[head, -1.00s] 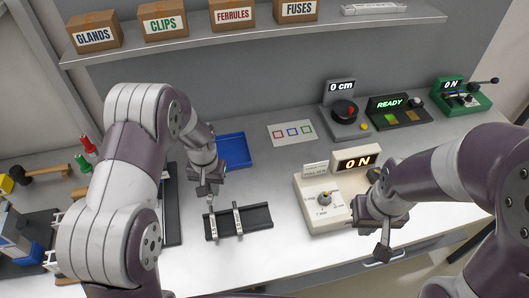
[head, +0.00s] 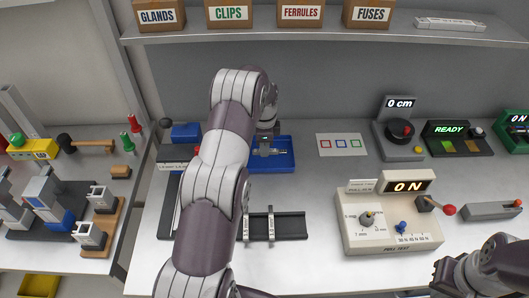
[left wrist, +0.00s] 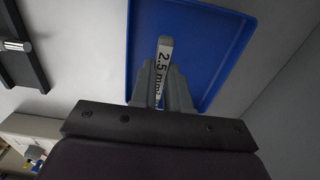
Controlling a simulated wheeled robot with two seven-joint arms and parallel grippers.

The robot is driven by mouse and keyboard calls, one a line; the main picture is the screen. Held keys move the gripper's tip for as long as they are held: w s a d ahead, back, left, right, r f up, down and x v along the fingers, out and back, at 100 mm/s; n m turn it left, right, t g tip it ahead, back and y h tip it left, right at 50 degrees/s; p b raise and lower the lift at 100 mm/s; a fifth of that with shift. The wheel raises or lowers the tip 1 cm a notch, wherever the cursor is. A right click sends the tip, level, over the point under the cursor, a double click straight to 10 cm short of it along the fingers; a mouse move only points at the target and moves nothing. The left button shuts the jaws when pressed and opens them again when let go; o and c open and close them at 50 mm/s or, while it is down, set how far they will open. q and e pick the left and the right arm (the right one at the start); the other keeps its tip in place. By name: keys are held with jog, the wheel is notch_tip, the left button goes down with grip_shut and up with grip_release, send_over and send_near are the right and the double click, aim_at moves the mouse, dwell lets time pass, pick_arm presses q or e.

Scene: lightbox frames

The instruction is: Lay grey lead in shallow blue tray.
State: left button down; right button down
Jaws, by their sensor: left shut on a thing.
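The shallow blue tray (head: 285,165) lies on the bench behind the black rail, and it fills much of the left wrist view (left wrist: 225,45). My left gripper (head: 268,143) is over the tray. It is shut on the grey lead (left wrist: 163,62), whose white label reads 2.5 mm², and the fingers (left wrist: 163,88) close around it. In the head view the lead (head: 272,151) shows as a thin grey piece across the tray; I cannot tell whether it touches the tray floor. My right gripper (head: 445,275) is at the lower right, its jaws unclear.
A black rail (head: 290,226) with two pale crosspieces lies in front of the tray. A cream pull-test box (head: 385,232) showing ON stands to the right. A marked white card (head: 342,145) lies right of the tray. A shelf with boxes (head: 230,14) runs above.

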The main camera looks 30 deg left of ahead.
aim_at(264, 162)
pick_arm(q)
notch_tip(264, 162, down, 4)
jog(key=shift+s+a+r+p, duration=0.1)
jog(key=shift+a+p, duration=0.05)
jog(key=shift+p, duration=0.45)
jog(key=shift+f, duration=0.3)
jog(key=c, duration=1.1)
grip_release()
jog(key=shift+r, duration=0.15)
notch_tip(264, 162, up, 8)
jog(key=shift+r+b, duration=0.1)
jog(key=shift+b, duration=1.1)
notch_tip(264, 162, up, 4)
jog(key=shift+f+p, duration=0.1)
jog(key=shift+p, duration=0.95)
jog(key=s+d+r+n, duration=0.5)
jog(key=s+d+n, duration=0.1)
jog(key=s+d, duration=0.55)
jog(key=s+d+n, duration=0.2)
jog(key=s, duration=0.4)
jog(key=s+d+n+t, duration=0.1)
jog(key=s+d+n, duration=0.2)
jog(key=s, duration=0.4)
jog(key=shift+s+d+r, duration=0.3)
jog(key=shift+r, duration=0.1)
